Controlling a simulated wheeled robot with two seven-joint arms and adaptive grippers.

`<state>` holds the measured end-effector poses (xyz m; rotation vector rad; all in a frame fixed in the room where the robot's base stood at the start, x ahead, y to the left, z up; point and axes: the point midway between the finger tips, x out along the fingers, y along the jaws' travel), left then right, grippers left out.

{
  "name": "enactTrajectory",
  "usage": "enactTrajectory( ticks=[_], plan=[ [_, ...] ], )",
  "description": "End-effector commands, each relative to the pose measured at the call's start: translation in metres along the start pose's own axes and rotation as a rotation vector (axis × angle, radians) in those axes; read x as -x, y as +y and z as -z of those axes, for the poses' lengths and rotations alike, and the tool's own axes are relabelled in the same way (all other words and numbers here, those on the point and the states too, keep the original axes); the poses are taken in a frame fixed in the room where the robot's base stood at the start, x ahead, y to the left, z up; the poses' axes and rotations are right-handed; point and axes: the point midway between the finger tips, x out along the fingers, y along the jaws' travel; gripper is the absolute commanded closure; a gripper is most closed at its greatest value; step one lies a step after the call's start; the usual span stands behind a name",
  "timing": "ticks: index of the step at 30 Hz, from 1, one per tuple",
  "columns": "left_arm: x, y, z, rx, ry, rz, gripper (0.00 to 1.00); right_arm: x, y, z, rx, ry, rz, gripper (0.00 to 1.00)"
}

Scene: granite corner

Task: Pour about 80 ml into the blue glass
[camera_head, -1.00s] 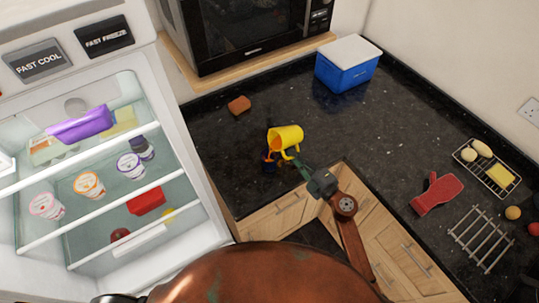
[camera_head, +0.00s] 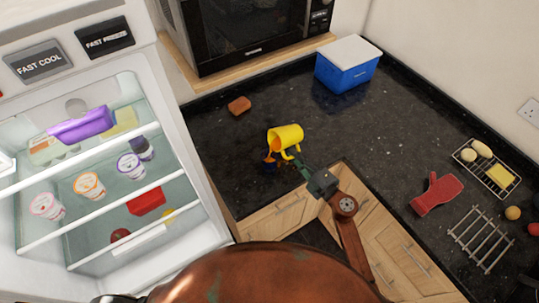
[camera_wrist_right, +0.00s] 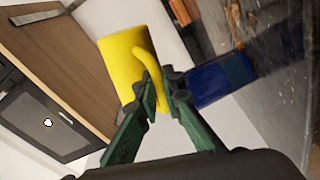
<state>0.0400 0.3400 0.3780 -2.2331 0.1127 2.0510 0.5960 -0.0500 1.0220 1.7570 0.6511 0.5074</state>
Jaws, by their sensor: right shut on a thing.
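A yellow jug (camera_head: 286,137) is tipped on its side above the dark counter, its mouth toward the left, with orange at the opening. My right gripper (camera_head: 291,158) is shut on its handle. In the right wrist view the yellow jug (camera_wrist_right: 124,62) and the fingers of my right gripper (camera_wrist_right: 160,98) on its handle show close up. The blue glass (camera_head: 269,162) stands on the counter just below the jug's mouth, partly hidden by it. It also shows in the right wrist view (camera_wrist_right: 222,78). The level in the glass cannot be made out. My left gripper is not in view.
An open fridge (camera_head: 100,215) stands at the left. A brown block (camera_head: 239,105) and a blue cool box (camera_head: 346,68) are toward the back of the counter. A red mitt (camera_head: 437,193) and a metal rack (camera_head: 481,240) lie at the right. The counter's middle is clear.

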Motion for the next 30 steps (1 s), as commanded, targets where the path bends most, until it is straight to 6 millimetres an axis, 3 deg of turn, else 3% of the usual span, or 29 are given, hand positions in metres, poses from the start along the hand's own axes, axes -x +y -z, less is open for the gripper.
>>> enactTrajectory(
  ticks=[7, 9, 15, 20, 30],
  plan=[
    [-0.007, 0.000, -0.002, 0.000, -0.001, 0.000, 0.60, 0.000, -0.004, -0.005, -0.051, 0.004, -0.006, 1.00],
    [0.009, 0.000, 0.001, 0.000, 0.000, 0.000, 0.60, 0.001, -0.004, -0.001, -0.143, 0.006, -0.009, 1.00],
    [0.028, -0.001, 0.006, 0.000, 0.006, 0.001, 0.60, 0.000, -0.013, 0.001, -0.343, 0.013, -0.020, 1.00],
    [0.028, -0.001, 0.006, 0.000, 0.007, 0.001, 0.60, 0.000, -0.015, 0.001, -0.362, 0.013, -0.019, 1.00],
    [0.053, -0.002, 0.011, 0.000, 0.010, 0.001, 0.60, -0.001, -0.007, 0.008, -0.485, 0.018, -0.012, 1.00]
  ],
)
